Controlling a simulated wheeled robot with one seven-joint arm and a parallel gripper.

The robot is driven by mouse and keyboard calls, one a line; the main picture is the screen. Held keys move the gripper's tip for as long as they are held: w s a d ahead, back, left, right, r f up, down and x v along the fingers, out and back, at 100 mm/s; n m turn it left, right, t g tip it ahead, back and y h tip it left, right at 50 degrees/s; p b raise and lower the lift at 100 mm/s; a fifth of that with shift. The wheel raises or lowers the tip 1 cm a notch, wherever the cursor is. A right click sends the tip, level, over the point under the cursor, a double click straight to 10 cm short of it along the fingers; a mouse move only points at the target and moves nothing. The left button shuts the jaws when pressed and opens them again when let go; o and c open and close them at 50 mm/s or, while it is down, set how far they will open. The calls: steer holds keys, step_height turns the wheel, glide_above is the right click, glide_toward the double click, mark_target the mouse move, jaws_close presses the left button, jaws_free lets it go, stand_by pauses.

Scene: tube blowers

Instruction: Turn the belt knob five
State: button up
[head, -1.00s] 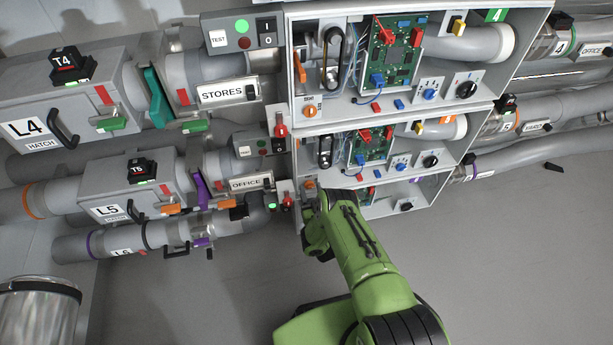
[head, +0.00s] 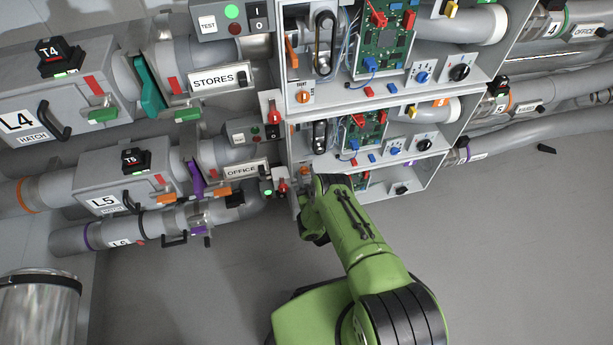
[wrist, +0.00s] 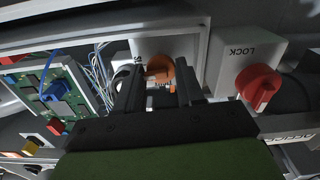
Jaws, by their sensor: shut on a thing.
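The belt knob five is a small orange knob (wrist: 158,70) on a pale panel in the wrist view. In the head view it shows small and partly hidden (head: 304,172) at the lower left of the middle open box (head: 345,163). My gripper (wrist: 161,76) has its two dark fingers on either side of the knob and is shut on it. The lettering beside the knob is mostly hidden by the fingers. In the head view my green arm reaches up to the box and hides the fingers.
A red LOCK knob (wrist: 259,88) on a pale block stands close right of my gripper in the wrist view. A green circuit board (wrist: 55,97) with wires lies to the left. The upper box has its own orange knob (head: 304,97). Open floor (head: 500,250) lies to the lower right.

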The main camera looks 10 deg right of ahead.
steer(key=n+p, duration=0.1)
steer(key=n, duration=0.3)
steer(key=shift+r+p, duration=0.15)
steer(key=shift+p, duration=0.15)
steer(key=n+p, duration=0.1)
steer(key=n, duration=0.3)
steer(key=shift+n, duration=0.4)
steer(key=n+p, duration=0.1)
steer(key=n, duration=0.3)
steer(key=shift+a+n+p, duration=0.1)
steer(key=shift+n+p, duration=0.35)
steer(key=shift+n, duration=1.55)
steer(key=o, duration=0.8)
